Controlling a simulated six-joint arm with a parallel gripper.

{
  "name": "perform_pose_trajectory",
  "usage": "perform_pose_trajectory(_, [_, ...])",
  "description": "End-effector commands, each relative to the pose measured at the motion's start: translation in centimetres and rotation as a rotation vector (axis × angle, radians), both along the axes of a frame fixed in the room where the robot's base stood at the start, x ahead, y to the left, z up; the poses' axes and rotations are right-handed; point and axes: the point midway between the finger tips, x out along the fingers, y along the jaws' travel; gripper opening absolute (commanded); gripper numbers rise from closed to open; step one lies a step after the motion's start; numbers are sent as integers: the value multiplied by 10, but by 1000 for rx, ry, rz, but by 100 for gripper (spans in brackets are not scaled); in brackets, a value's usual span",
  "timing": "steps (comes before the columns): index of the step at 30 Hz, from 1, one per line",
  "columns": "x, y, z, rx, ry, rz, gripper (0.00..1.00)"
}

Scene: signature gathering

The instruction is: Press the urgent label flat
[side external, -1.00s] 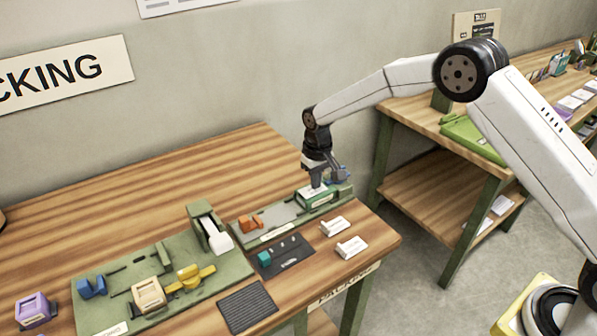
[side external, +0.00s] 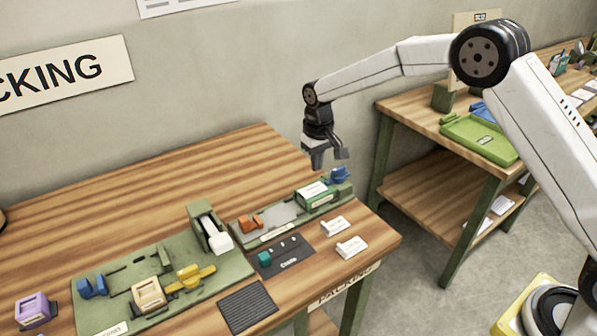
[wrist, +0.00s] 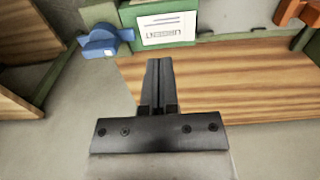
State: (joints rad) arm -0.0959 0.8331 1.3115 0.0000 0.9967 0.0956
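The white urgent label (side external: 315,189) lies on the top of a green block (side external: 322,200) at the right end of the green fixture board. In the wrist view the label (wrist: 168,30) shows upside-down lettering and looks flat on the block, with no lifted edge that I can make out. My gripper (side external: 317,165) hangs in the air above the block, clear of it. In the wrist view my gripper (wrist: 158,62) has its two fingers together with nothing between them.
A blue clamp-like part (side external: 340,175) stands beside the block. An orange part (side external: 249,223) sits on the same board. Two white pieces (side external: 336,226) lie near the table's right edge. A larger green board (side external: 120,275) fills the front left. The back of the table is clear.

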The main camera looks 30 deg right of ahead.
Motion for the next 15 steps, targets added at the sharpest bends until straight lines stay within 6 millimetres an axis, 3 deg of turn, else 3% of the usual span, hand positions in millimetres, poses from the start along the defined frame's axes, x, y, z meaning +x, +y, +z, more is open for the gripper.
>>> perform_pose_trajectory(15, [0,0,28,0,0,0,0])
